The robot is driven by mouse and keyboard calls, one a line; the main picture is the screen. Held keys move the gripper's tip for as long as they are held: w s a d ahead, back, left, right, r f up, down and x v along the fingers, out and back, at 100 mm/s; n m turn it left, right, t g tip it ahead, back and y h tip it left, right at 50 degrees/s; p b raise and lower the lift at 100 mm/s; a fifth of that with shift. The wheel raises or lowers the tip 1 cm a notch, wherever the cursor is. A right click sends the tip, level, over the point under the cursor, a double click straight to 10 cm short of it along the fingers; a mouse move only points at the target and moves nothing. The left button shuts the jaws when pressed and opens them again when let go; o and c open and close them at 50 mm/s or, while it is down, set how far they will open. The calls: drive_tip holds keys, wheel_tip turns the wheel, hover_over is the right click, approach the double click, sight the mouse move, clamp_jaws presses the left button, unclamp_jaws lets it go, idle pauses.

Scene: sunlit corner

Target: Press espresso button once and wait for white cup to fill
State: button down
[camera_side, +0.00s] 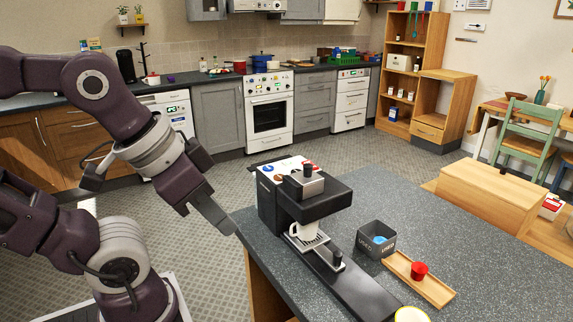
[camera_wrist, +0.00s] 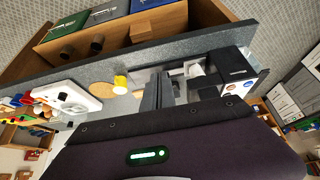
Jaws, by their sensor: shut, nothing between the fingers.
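The black coffee machine (camera_side: 268,208) stands near the left edge of the grey counter. Its white top panel (camera_side: 273,167) carries coloured round buttons, too small to read; I cannot tell which is espresso. The white cup (camera_side: 304,231) stands upright on the drip tray under the machine's head; its contents are not visible. In the wrist view the machine (camera_wrist: 232,66) is at the right, with the cup (camera_wrist: 195,69) beside it. My gripper (camera_side: 229,226) is shut and empty, left of the machine and apart from it. Its fingers (camera_wrist: 164,92) also show in the wrist view.
A dark box marked USED (camera_side: 370,243) stands right of the machine, with a blue item in it. A yellow-rimmed item (camera_side: 411,315) is at the bottom edge. Bare counter lies at the back right.

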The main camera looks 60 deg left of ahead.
idle(0.4)
wheel_tip(320, 180, up, 4)
drive_tip(key=n+t+h, duration=0.3)
drive_tip(key=n+h, duration=0.1)
drive_tip(key=n, duration=1.8)
hover_over(275, 177)
drive_tip(key=shift+a, duration=0.1)
drive_tip(key=shift+f, duration=4.4)
drive_tip(key=shift+f, duration=0.4)
